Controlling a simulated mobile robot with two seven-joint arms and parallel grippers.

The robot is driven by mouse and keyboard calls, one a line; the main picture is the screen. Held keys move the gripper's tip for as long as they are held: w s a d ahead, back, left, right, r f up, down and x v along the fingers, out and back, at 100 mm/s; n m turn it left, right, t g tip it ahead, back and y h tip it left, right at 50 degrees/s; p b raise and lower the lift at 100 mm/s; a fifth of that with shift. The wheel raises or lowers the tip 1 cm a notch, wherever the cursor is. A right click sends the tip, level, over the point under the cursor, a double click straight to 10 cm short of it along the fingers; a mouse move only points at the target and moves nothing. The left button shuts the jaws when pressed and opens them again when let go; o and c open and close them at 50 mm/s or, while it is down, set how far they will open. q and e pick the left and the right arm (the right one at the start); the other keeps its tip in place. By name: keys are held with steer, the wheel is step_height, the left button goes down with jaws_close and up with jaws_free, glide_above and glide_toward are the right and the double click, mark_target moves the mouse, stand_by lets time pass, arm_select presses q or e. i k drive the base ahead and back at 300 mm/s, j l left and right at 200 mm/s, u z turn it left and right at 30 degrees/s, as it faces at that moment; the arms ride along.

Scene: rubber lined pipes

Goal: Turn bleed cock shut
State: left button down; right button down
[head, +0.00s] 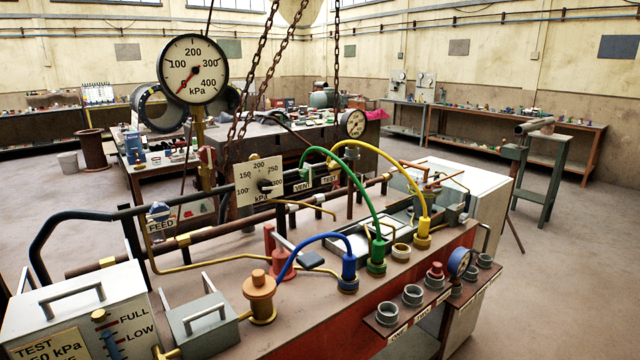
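No fitting in the head view carries a readable bleed label, so I cannot tell for certain which is the bleed cock. A red fitting (282,264) stands on the bench behind the brass-coloured knob (260,298), with a grey bar beside it. Blue (348,275), green (377,258) and yellow (422,235) connectors stand in a row, each with a hose of its colour. A square dial (258,180) marked kPa stands behind, near a VENT and TEST plate (315,181). The large round gauge (193,69) has a red needle pointing lower left. Neither of my grippers is in view.
A grey test box (80,310) with a handle and FULL and LOW marks is at front left. A small lidded box (198,318) stands beside it. Grey cups (387,313) line the front shelf. Chains (262,75) hang over the bench.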

mark_target(464, 218)
steer(key=i+l, duration=0.1)
steer(key=l, duration=0.4)
steer(key=i+l+z, duration=0.1)
steer(key=l, duration=0.4)
steer(key=i+l, duration=0.2)
steer(key=l, duration=0.3)
steer(key=i+l+z, duration=0.15)
steer(key=l, duration=0.35)
steer(key=i+l, duration=0.15)
steer(key=l, duration=0.35)
steer(key=i+l+z, duration=0.1)
steer(key=l, duration=0.4)
steer(key=i+l, duration=0.25)
steer(key=l, duration=0.2)
steer(key=i+l+z, duration=0.1)
steer(key=l, duration=0.4)
steer(key=i, duration=0.05)
